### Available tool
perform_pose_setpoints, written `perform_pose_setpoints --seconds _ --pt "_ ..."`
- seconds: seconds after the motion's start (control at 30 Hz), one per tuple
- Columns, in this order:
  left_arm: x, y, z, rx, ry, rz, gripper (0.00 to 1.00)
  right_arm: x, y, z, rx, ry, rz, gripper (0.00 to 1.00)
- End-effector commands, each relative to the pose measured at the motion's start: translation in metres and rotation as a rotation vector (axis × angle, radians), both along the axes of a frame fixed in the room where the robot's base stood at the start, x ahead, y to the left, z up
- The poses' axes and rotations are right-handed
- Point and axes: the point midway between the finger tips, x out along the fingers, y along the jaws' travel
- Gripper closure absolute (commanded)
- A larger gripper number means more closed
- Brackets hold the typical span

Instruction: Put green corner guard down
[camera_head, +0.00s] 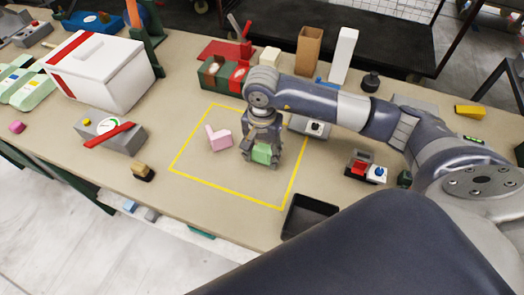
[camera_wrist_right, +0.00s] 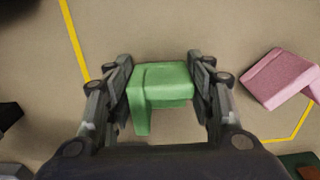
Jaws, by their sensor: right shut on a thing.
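The green corner guard (camera_head: 262,153) is between the fingers of my right gripper (camera_head: 261,158), inside the yellow taped rectangle on the table. In the right wrist view the green guard (camera_wrist_right: 160,88) is held between both fingertips of my right gripper (camera_wrist_right: 162,82), which are shut on its sides. The guard is low over the tabletop; I cannot tell whether it touches it. A pink corner guard (camera_head: 218,138) lies to the left inside the yellow outline, apart from the gripper. It also shows at the right in the right wrist view (camera_wrist_right: 282,78). My left gripper is not in view.
A black tray (camera_head: 310,216) sits just outside the outline at the front right. A gauge box (camera_head: 110,132), a white case (camera_head: 98,72) and a red-and-green first-aid-like box (camera_head: 222,75) stand around it. The outline's front left part is clear.

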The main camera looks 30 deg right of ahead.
Motion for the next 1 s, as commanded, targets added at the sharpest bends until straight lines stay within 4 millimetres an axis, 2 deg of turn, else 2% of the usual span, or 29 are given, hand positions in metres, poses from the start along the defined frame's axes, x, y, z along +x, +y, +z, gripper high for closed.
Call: perform_pose_setpoints --seconds 0.13,0.17,0.23,0.27,0.73,0.87,1.0 --pt "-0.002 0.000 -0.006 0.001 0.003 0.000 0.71 0.000 0.000 -0.004 0.000 0.000 0.000 0.67" --pt "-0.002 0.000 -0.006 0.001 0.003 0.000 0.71 0.000 0.000 -0.004 0.000 0.000 0.000 0.48" --pt "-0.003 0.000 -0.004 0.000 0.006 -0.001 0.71 0.000 0.000 -0.002 0.000 0.000 0.000 0.33" --pt "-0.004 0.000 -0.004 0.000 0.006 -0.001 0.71 0.000 0.000 -0.002 0.000 0.000 0.000 0.31" --pt "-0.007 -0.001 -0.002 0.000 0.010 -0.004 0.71 0.001 0.000 0.004 0.001 -0.002 0.000 0.31" --pt "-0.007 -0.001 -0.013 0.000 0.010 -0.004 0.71 0.002 0.000 0.026 0.000 -0.008 0.002 0.31" --pt "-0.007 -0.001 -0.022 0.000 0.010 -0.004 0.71 0.002 0.000 0.057 0.001 -0.007 0.001 0.31"
